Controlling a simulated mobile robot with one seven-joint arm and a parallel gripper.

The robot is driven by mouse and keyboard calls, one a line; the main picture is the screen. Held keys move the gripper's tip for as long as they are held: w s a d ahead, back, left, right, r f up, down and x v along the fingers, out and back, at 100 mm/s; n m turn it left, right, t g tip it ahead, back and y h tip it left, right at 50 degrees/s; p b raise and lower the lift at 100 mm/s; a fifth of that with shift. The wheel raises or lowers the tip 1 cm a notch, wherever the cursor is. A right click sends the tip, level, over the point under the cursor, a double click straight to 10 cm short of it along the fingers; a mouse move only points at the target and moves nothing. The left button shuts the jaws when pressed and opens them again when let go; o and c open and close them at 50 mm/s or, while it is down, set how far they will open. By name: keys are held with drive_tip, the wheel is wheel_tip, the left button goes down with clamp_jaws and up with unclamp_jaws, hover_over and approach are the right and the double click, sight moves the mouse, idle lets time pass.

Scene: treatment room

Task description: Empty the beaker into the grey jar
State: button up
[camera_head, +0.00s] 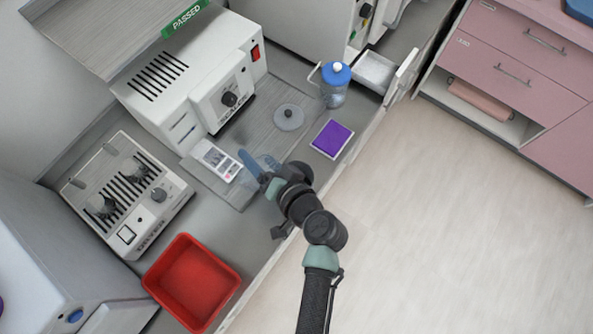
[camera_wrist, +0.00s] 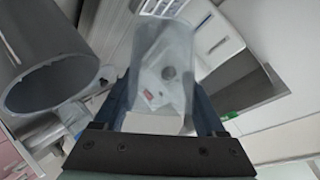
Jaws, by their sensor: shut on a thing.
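My gripper (camera_head: 259,163) is over the front of the bench, with a blue finger showing. In the wrist view my gripper (camera_wrist: 165,112) is shut on the clear beaker (camera_wrist: 165,60), which sits between its two fingers. The beaker (camera_head: 270,162) is faint in the head view; its contents and exact tilt cannot be told. A wide grey cylinder with an open mouth, apparently the grey jar (camera_wrist: 50,75), is close at the left of the wrist view, apart from the beaker. I cannot pick out the jar in the head view.
A round grey lid (camera_head: 288,117), a purple pad (camera_head: 332,139) and a blue-capped bottle (camera_head: 335,85) are on the bench. White devices (camera_head: 200,75) (camera_head: 127,195) stand behind and left. A red bin (camera_head: 191,283) is at the front left.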

sight(239, 178)
drive_tip(key=shift+s+a+f+n+h+p, duration=0.1)
drive_tip(key=shift+a+f+n+h+p, duration=0.05)
drive_tip(key=shift+a+n+h+p, duration=0.35)
drive_tip(key=a+h+p, duration=0.1)
drive_tip(key=a+f+n+h+p, duration=0.1)
drive_tip(key=p, duration=0.1)
drive_tip(key=shift+s+n, duration=0.2)
drive_tip(key=shift+n, duration=0.1)
drive_tip(key=shift+a+f+n+h+p, duration=0.25)
drive_tip(key=shift+f+h+p, duration=0.15)
drive_tip(key=shift+f, duration=0.2)
drive_tip(key=shift+a+f+n+h+p, duration=0.2)
drive_tip(key=shift+f+h+p, duration=0.2)
drive_tip(key=shift+f, duration=0.15)
drive_tip(key=shift+a+p, duration=0.1)
drive_tip(key=shift+p, duration=0.5)
drive_tip(key=shift+s+r+h, duration=0.1)
drive_tip(key=shift+h, duration=0.2)
drive_tip(key=shift+a+r+n+p, duration=0.15)
drive_tip(key=shift+n+p, duration=0.1)
drive_tip(key=shift+p, duration=0.25)
drive_tip(key=shift+f+b, duration=0.25)
drive_tip(key=shift+b, duration=0.05)
drive_tip(key=shift+a+h, duration=0.15)
drive_tip(key=shift+h, duration=0.25)
drive_tip(key=shift+r, duration=0.15)
